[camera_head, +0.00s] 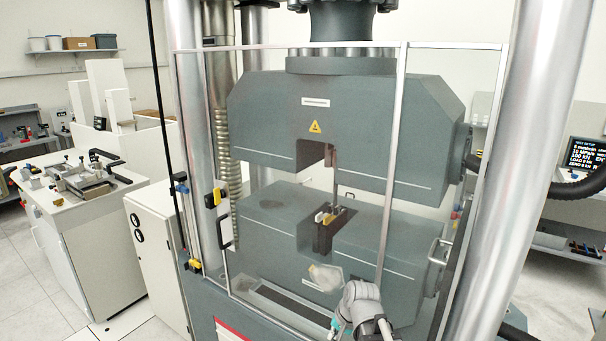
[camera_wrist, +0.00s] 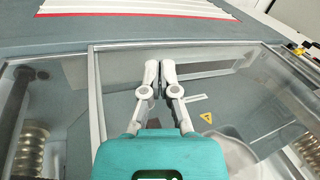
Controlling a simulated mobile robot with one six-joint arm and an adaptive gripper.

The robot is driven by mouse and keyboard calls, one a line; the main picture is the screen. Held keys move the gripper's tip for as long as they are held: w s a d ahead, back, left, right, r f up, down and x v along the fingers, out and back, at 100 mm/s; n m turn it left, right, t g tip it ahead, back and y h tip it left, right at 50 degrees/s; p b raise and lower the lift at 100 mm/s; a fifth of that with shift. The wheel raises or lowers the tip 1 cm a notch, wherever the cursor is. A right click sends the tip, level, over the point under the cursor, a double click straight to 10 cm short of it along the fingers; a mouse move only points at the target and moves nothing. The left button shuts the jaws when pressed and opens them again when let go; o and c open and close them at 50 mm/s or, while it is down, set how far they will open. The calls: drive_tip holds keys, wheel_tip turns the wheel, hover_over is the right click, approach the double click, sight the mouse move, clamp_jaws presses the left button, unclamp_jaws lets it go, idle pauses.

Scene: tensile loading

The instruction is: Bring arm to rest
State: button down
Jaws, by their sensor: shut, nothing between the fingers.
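My gripper (camera_wrist: 161,72) shows in the wrist view with its two pale fingers together and nothing between them, in front of the clear guard. In the head view my arm shows at the bottom, in front of the testing machine (camera_head: 340,115); the fingertips cannot be made out there. The clear guard's metal frame (camera_head: 393,150) stands closed across the machine's front, and its frame also shows in the wrist view (camera_wrist: 95,95). Behind it, a thin upright specimen (camera_head: 335,172) spans the gap between the upper and lower grey grip blocks.
A white bench (camera_head: 85,205) with a clamping fixture stands at the left, next to a white cabinet (camera_head: 155,245). Thick steel columns (camera_head: 490,170) flank the machine. A test display (camera_head: 587,157) is at the far right. Open floor shows at the lower left.

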drive_tip(key=s+d+f+n+g+h+b, duration=0.1)
drive_tip(key=s+d+f+n+g+h, duration=0.1)
drive_tip(key=s+d, duration=0.6)
drive_tip(key=shift+d+f+n+h, duration=0.3)
drive_tip(key=shift+n+h, duration=0.4)
drive_tip(key=shift+n, duration=0.4)
